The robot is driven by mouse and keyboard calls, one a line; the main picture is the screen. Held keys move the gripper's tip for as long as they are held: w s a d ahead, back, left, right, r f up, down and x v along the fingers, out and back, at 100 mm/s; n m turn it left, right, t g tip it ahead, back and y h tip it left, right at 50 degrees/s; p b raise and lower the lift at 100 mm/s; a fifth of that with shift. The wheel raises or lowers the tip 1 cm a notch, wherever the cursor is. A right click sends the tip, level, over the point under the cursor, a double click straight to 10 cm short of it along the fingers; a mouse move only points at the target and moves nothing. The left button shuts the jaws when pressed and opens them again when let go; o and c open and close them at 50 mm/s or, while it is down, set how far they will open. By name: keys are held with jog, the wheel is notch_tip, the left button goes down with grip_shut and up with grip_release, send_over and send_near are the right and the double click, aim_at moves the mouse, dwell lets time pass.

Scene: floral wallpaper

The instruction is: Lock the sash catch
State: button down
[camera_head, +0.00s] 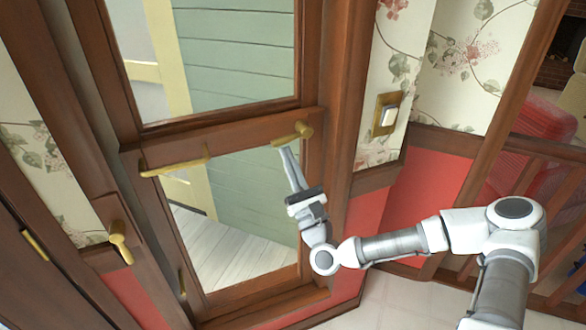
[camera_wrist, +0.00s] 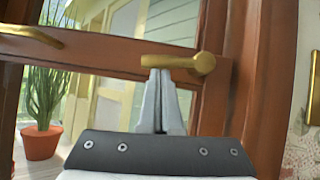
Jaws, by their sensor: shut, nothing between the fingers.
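A brass catch (camera_head: 292,135) with a round knob at its right end sits on the wooden middle rail of the glazed frame. Its lever points left, nearly level in the wrist view (camera_wrist: 178,62). My gripper (camera_head: 286,153) is shut and empty, its fingers pointing up at the catch. In the wrist view, the fingertips (camera_wrist: 160,74) are just below the lever's left part and overlap its lower edge. I cannot tell whether they touch it. The fingertips hide a little of the rail.
A long brass bar (camera_head: 175,167) is on the same rail to the left. Another brass handle (camera_head: 120,243) is on the left frame. A brass-plated light switch (camera_head: 387,115) is on the wall to the right. A potted cactus (camera_wrist: 43,110) shows behind the glass.

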jog(key=m+h, duration=0.1)
jog(key=r+m+t+h, duration=0.1)
jog(key=m, duration=0.1)
jog(key=m+h, duration=0.1)
jog(key=m, duration=0.1)
jog(key=shift+s+a+r+h+b, duration=0.1)
jog(key=shift+a+r+h+b, duration=0.2)
jog(key=shift+a+b, duration=0.1)
jog(key=shift+r+t, duration=0.15)
jog(key=shift+t, duration=0.15)
